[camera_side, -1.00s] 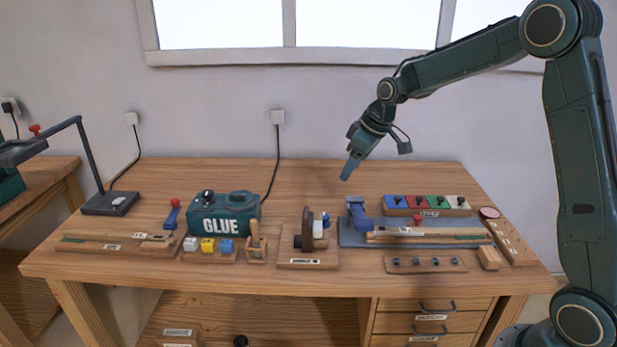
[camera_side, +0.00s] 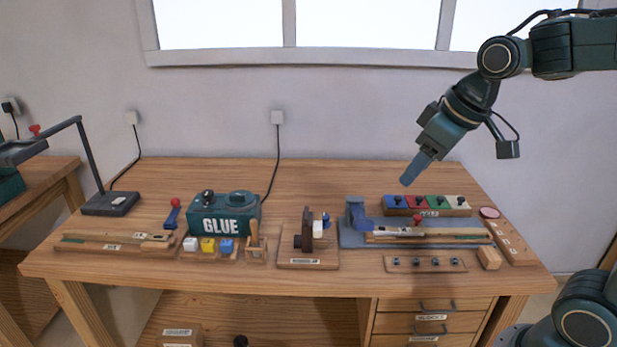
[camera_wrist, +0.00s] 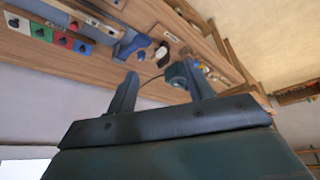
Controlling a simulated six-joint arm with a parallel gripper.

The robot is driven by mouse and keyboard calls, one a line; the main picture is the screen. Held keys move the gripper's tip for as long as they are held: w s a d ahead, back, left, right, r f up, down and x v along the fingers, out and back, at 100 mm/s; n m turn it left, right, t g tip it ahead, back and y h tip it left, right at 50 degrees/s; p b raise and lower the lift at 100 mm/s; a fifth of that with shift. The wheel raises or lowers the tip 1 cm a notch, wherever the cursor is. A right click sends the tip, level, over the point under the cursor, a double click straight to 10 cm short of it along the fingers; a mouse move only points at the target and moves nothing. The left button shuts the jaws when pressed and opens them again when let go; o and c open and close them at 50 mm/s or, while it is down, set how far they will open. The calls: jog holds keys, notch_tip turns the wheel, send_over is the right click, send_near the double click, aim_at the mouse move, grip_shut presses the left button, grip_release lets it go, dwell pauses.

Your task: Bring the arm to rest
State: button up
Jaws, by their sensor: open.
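My gripper (camera_side: 406,181) hangs above the back right part of the workbench (camera_side: 330,185) in the side view, pointing down and to the left. It is empty and clear of the bench. In the wrist view my gripper (camera_wrist: 158,82) shows two blue fingers standing well apart, with nothing between them. The bench and its items show beyond the fingers, tilted.
Below my gripper lie a block with blue, red, green and white squares (camera_side: 426,205) and a grey board with a blue clamp (camera_side: 357,213). A green glue box (camera_side: 222,216) stands left of centre. A lamp (camera_side: 95,165) stands far left. The bench's back middle is clear.

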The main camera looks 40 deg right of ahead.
jog(key=s+a+f+m, duration=0.1)
jog(key=s+f, duration=0.1)
jog(key=s, duration=0.9)
jog(key=shift+s+a+t, duration=0.15)
jog(key=shift+s+t, duration=0.15)
jog(key=shift+s, duration=0.1)
